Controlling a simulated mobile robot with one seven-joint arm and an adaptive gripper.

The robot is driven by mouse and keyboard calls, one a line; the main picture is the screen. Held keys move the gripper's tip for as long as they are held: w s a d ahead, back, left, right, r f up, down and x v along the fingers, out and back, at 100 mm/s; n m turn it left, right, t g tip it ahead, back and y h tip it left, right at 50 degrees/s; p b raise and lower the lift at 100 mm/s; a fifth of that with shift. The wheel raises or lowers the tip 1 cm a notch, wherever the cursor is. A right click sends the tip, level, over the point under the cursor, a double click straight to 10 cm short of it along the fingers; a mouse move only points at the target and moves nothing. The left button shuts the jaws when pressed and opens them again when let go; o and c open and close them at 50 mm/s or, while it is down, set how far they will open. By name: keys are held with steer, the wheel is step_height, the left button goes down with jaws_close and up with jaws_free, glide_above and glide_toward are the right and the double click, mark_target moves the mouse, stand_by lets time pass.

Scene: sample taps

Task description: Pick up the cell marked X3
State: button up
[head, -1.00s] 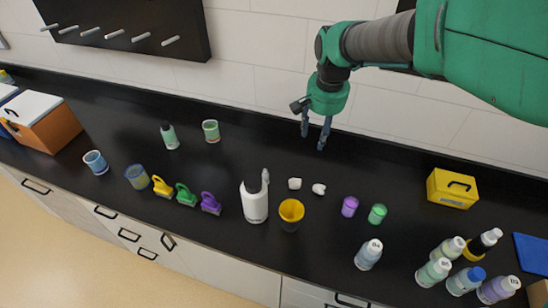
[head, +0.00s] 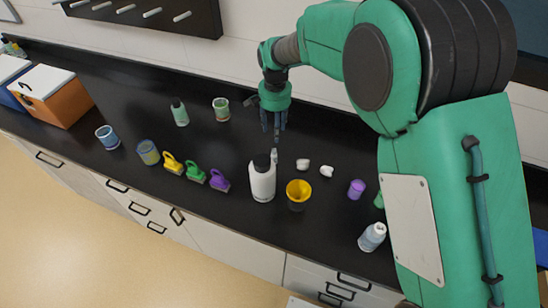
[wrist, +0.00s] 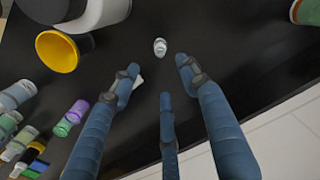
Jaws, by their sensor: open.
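No X3 mark can be read in either view. A small pale grey piece (wrist: 160,47) stands on the black counter ahead of my fingers in the wrist view. It also shows beside the white bottle (head: 262,182) in the head view (head: 274,157). Two small white pieces (head: 302,164) (head: 326,171) lie to its right; their marks are too small to read. My gripper (head: 273,128) is open and empty, pointing down above the counter behind the white bottle. In the wrist view its spread fingers (wrist: 160,82) partly cover a white piece (wrist: 139,82).
A yellow cup (head: 299,193) stands right of the white bottle. Purple (head: 220,181), green (head: 195,173) and yellow (head: 172,163) clips stand left. A purple jar (head: 356,189) and a pale bottle (head: 372,237) stand right. My arm hides the counter's right end.

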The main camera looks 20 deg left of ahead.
mark_target(274, 150)
steer(key=shift+f, duration=0.1)
steer(key=shift+f+b, duration=0.35)
steer(key=shift+f, duration=3.85)
steer(key=shift+f, duration=0.1)
steer(key=shift+a+f+b, duration=0.15)
steer(key=shift+f+b, duration=0.2)
steer(key=shift+f, duration=2.2)
steer(key=c, duration=0.9)
